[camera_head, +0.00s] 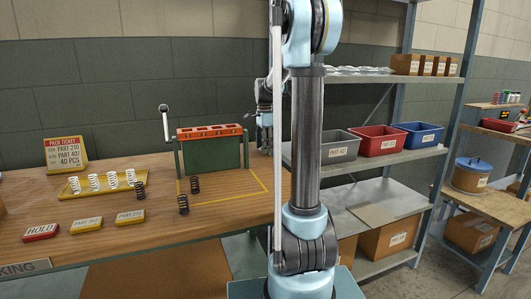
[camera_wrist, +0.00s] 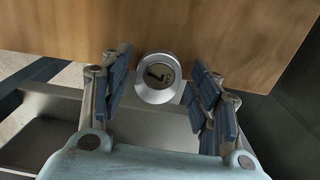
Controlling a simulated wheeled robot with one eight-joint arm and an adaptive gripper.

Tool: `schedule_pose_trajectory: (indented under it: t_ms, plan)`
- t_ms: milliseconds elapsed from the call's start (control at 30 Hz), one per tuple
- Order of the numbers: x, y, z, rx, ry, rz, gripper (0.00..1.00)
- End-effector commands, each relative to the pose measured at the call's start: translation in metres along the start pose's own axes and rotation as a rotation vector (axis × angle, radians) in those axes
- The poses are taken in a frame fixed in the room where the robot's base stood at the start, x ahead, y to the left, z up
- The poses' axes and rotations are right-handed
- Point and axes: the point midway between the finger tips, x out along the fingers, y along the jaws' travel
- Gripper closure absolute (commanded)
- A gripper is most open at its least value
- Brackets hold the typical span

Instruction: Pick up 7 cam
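My gripper (camera_wrist: 161,80) is open, with one blue-padded finger on each side of the cam. Gaps show between the pads and the cam, so no grip shows. In the head view my gripper (camera_head: 265,135) hangs by the bench's back right edge, beyond the green and orange fixture. I cannot make out the cam in the head view.
The wooden bench (camera_head: 120,250) holds the green fixture (camera_head: 210,155), a yellow spring tray (camera_head: 72,189), loose dark springs and label blocks. Shelves with grey (camera_head: 325,147), red (camera_head: 378,140) and blue (camera_head: 418,134) bins stand to the right. A grey tray (camera_wrist: 40,145) lies below the bench edge.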

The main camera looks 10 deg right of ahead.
Motion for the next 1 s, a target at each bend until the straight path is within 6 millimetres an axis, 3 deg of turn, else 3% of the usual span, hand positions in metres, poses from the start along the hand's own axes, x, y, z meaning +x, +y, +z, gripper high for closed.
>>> schedule_pose_trajectory:
  t_ms: [33, 167, 567, 1000]
  plan:
    - [0.000, 0.000, 0.000, 0.000, 0.000, 0.000, 0.63]
    - [0.000, 0.000, 0.000, 0.000, 0.000, 0.000, 0.89]
    - [-0.009, 0.000, 0.000, 0.001, 0.000, 0.000, 0.90]
    - [-0.079, 0.000, -0.001, 0.001, 0.000, 0.000, 0.90]
